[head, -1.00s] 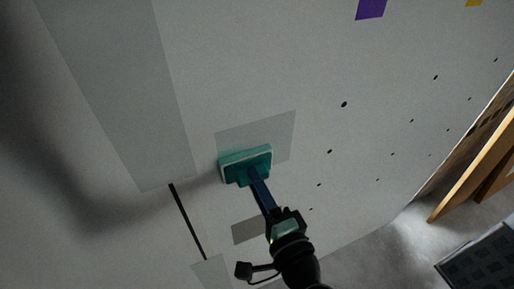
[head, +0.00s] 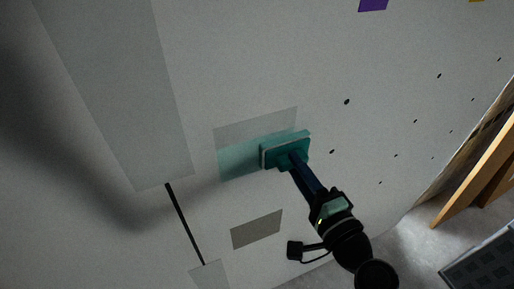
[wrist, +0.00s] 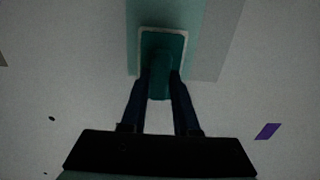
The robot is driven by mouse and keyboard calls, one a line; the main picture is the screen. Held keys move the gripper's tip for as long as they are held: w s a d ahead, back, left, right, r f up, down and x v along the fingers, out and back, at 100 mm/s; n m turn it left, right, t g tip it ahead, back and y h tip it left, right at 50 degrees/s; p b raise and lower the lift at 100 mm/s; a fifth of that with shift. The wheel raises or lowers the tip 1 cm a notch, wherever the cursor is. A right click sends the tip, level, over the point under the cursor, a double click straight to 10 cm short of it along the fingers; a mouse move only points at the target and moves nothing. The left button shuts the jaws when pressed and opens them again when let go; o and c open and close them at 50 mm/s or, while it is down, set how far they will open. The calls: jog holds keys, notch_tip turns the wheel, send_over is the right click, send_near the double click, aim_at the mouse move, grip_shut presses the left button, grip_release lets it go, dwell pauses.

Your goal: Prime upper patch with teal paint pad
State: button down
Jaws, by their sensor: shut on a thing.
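The upper patch (head: 255,126) is a light grey rectangle on the pale wall. A pale teal band (head: 238,162) covers its lower part, left of the pad; the upper strip is grey. The teal paint pad (head: 285,150) lies flat against or very close to the wall at the patch's right end, hiding that corner. My gripper (head: 294,167) is shut on the pad's handle. In the wrist view both fingers (wrist: 160,88) grip the teal handle behind the pad (wrist: 176,44), with the teal band running past its head and grey patch (wrist: 225,40) to the right.
A darker grey patch (head: 256,229) lies lower on the wall. A black bar (head: 185,224) and a large grey panel area (head: 125,100) are at left. Black dots and a purple square (head: 373,5) mark the wall. A wooden frame (head: 475,175) stands at right.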

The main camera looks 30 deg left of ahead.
jog(key=shift+w+d+b, duration=0.35)
jog(key=shift+w+d, duration=0.45)
jog(key=shift+w, duration=0.25)
jog(key=shift+s+a+p, duration=0.55)
jog(key=shift+s+a, duration=0.65)
jog(key=shift+s, duration=0.3)
jog(key=shift+s+a+p, duration=0.5)
jog(key=shift+s+a, duration=0.7)
jog(key=shift+s, duration=0.3)
jog(key=shift+s+a+r+p, duration=2.55)
jog(key=shift+s+p, duration=0.1)
jog(key=shift+s, duration=0.6)
jog(key=w+d, duration=0.2)
jog(key=w+d+b, duration=0.1)
jog(key=w, duration=0.1)
jog(key=w+d+b, duration=0.1)
jog(key=w+d, duration=0.1)
jog(key=w, duration=0.1)
jog(key=shift+d+f, duration=0.1)
jog(key=shift+d, duration=0.2)
jog(key=shift+w+d+b, duration=1.2)
jog(key=shift+w+d, duration=0.95)
jog(key=shift+w, duration=0.55)
jog(key=shift+s+a+p, duration=0.5)
jog(key=shift+s+a, duration=0.7)
jog(key=shift+s, duration=0.25)
jog(key=shift+s+a+p, duration=0.5)
jog(key=shift+s+a, duration=0.65)
jog(key=shift+s, duration=0.3)
jog(key=shift+d, duration=0.1)
